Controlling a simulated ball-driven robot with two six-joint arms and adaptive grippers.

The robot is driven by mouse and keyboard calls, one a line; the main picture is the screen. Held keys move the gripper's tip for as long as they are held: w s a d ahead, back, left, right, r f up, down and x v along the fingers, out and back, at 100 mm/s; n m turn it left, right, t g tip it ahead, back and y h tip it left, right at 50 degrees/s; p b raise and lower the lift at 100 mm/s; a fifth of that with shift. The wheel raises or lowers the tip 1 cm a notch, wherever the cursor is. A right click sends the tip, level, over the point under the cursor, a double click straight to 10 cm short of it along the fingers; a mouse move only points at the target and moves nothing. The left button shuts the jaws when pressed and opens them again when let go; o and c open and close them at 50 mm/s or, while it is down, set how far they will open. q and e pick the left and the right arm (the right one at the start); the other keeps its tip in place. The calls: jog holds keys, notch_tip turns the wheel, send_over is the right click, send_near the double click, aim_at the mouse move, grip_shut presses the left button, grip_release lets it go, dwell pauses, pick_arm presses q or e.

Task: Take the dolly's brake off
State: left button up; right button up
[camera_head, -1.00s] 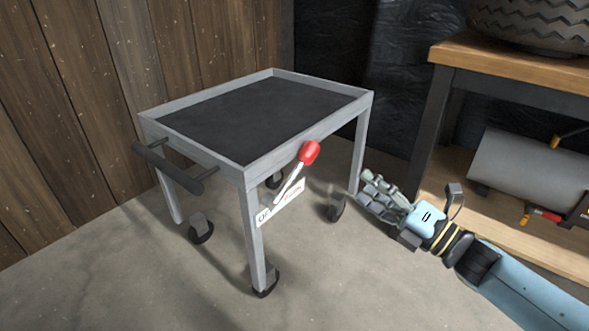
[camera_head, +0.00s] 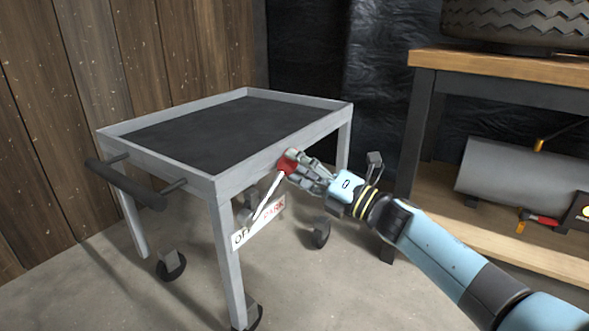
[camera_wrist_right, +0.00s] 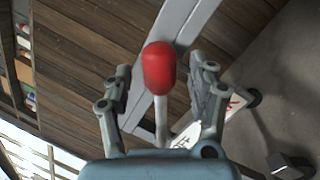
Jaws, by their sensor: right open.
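The dolly (camera_head: 170,172) is a grey metal cart with a dark top, a black push handle at its left and wheels on the floor. Its brake lever (camera_head: 267,193) has a red knob (camera_head: 287,161) and tilts up to the right, over a label plate (camera_head: 257,226) reading OFF at left and PARK at right. The knob is at the PARK side. My right gripper (camera_head: 300,167) is open at the knob. In the right wrist view the red knob (camera_wrist_right: 159,68) stands between the two open fingers, with gaps on both sides. My left gripper is out of view.
A wooden-topped workbench (camera_head: 500,65) with a tyre (camera_head: 515,22) on it stands at the right. Floor in front of the dolly is clear.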

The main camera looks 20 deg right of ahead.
jog(key=shift+w+a+r, duration=0.15)
jog(key=shift+w+a, duration=0.2)
jog(key=shift+w, duration=0.15)
grip_shut()
